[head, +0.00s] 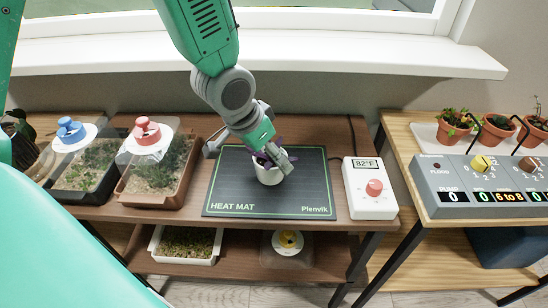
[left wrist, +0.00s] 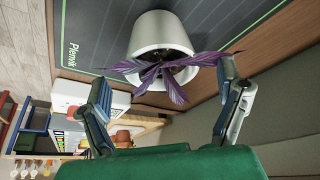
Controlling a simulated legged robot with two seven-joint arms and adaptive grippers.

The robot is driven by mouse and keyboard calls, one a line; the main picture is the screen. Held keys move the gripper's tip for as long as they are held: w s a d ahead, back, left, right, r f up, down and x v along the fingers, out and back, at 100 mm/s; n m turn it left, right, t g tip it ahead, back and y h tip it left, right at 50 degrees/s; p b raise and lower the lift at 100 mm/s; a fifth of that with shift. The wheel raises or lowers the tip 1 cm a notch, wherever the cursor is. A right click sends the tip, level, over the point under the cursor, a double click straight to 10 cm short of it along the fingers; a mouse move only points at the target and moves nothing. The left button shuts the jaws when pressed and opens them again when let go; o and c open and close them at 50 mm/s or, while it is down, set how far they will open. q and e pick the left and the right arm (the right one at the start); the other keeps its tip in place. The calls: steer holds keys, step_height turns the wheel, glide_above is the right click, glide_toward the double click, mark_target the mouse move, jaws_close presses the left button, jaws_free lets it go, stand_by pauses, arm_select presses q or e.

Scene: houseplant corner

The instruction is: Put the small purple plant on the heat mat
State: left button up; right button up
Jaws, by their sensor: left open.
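The small purple plant stands in a white pot (head: 267,174) on the dark heat mat (head: 235,195), near the mat's middle. In the left wrist view its white pot (left wrist: 160,35) rests on the mat (left wrist: 100,30), and its striped purple leaves (left wrist: 160,72) hang toward my gripper. My left gripper (head: 270,155) is over the plant in the head view and covers part of its leaves. In the left wrist view my left gripper (left wrist: 165,105) has its fingers spread wide, one on each side of the leaves, with the pot beyond the fingertips. My right gripper is not in view.
A white thermostat box (head: 370,188) reading 82°F stands right of the mat. Two lidded planter boxes (head: 155,165) (head: 85,165) stand at the left. A grey pump control panel (head: 485,185) and several terracotta pots (head: 455,122) are on the right table. A lower shelf holds a white tray (head: 185,245).

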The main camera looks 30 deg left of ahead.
arm_select(q)
steer(key=p+v, duration=0.1)
steer(key=v, duration=0.5)
steer(key=shift+s+a+r+p, duration=0.15)
steer(key=shift+r+p, duration=0.15)
steer(key=shift+p, duration=0.1)
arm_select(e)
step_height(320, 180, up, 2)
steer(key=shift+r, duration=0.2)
arm_select(q)
steer(key=shift+s, duration=0.1)
